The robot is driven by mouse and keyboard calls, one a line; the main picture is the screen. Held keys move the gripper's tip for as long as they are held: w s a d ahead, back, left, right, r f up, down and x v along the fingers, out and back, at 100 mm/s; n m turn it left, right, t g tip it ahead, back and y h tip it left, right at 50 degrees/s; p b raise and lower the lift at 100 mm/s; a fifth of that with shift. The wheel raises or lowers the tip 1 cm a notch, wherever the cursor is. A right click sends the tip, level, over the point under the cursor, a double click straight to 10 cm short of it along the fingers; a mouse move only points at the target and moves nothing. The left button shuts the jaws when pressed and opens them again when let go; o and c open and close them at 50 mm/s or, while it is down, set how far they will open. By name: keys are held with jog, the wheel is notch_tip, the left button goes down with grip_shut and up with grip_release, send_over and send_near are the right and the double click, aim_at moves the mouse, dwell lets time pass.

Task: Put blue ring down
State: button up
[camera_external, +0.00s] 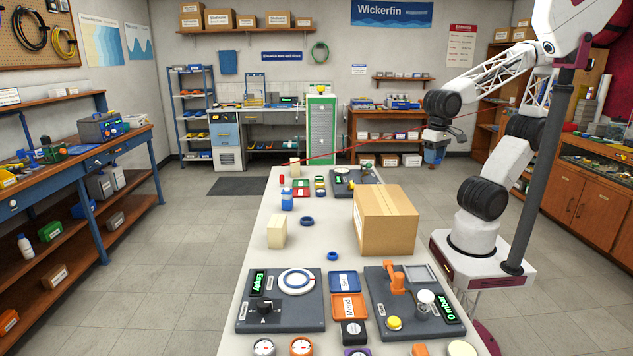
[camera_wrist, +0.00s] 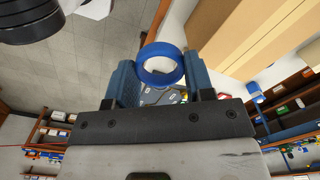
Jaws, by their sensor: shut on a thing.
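My gripper (camera_wrist: 162,66) is shut on a blue ring (camera_wrist: 162,79), which sits between its two blue fingers in the wrist view. In the external view my gripper (camera_external: 434,156) hangs in the air right of the table, beyond the cardboard box; the held ring cannot be made out there. Two other dark blue rings lie on the white table, one left of the box (camera_external: 307,221) and one in front of it (camera_external: 333,256).
The cardboard box (camera_external: 386,222) stands tall on the table's right side. A blue tray (camera_external: 345,281) and an orange tray (camera_external: 348,306) lie between the left panel and the right grey panel (camera_external: 420,325). A cream block (camera_external: 277,232) stands at the left edge. Some tabletop near the box is bare.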

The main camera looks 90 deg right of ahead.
jog(key=shift+s+f, duration=0.15)
jog(key=shift+s, duration=0.35)
notch_tip(320, 180, down, 5)
jog(key=shift+w, duration=0.1)
send_over(395, 197)
jog(key=shift+f, duration=0.75)
dwell(0.4)
jog(key=shift+f, duration=1.75)
jog(key=shift+f, duration=0.2)
